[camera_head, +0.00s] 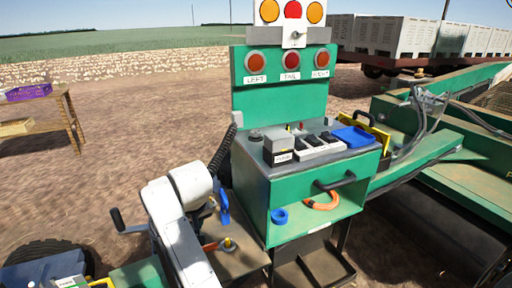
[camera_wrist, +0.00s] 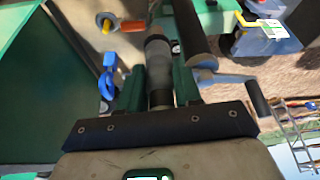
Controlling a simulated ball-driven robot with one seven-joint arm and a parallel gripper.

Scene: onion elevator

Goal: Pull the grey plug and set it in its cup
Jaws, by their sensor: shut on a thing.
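In the wrist view my gripper (camera_wrist: 160,75) has its two green fingers shut around a grey cylindrical plug (camera_wrist: 157,62) with a darker band. The plug stands between the fingers, in line with them. I cannot tell whether its far end is still seated in something. In the head view my white arm reaches down at the lower left and hides the gripper and plug. I cannot make out for sure which part is the plug's cup. A yellow knob on a round metal base (camera_head: 228,243) stands on the low shelf, with an orange piece beside it.
The green console (camera_head: 285,222) has a grey top, lamps labelled LEFT, TAIL and RIGHT, and a blue tray (camera_head: 354,137). A blue clip-like part (camera_wrist: 106,75) is left of my fingers. A crank handle (camera_wrist: 258,97) juts out on the right. A dark coiled hose (camera_head: 222,150) runs beside the console.

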